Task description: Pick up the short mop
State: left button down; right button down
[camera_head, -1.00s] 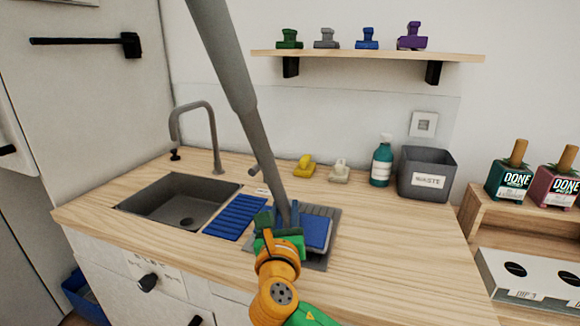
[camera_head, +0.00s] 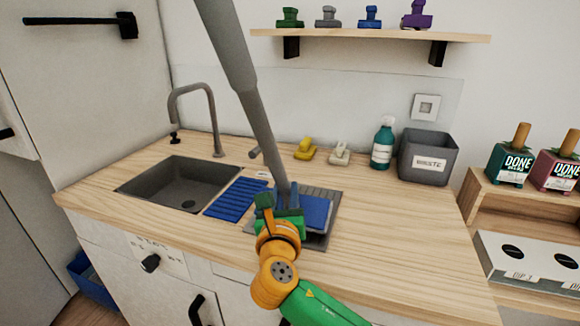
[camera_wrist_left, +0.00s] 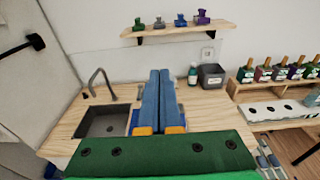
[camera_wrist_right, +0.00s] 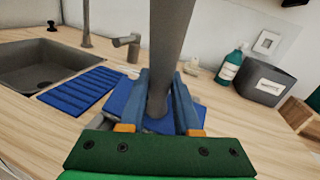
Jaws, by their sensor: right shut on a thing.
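The short mop has a thick grey handle (camera_head: 245,90) that leans up and left in the head view, and it also rises through the right wrist view (camera_wrist_right: 168,50). A flat blue piece (camera_head: 318,211) lies by its lower end, at the counter; I cannot tell whether it is the mop's head. My right gripper (camera_head: 281,203) is shut on the lower handle, one finger on each side in the right wrist view (camera_wrist_right: 160,85). My left gripper (camera_wrist_left: 160,75) shows only in its own wrist view, its fingers together with nothing between them.
A grey drainer tray (camera_head: 323,237) lies under the blue piece. Left of it are a ribbed blue mat (camera_head: 236,199), the sink (camera_head: 165,187) and the tap (camera_head: 211,115). A teal bottle (camera_head: 382,145) and a waste bin (camera_head: 428,158) stand at the back right. The counter's right front is clear.

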jog(key=shift+f, duration=0.1)
pick_arm(q)
jog(key=f+v, duration=0.1)
jog(key=v, duration=0.7)
jog(key=shift+s+r, duration=0.4)
jog(key=shift+r, duration=0.1)
jog(key=shift+w, duration=0.1)
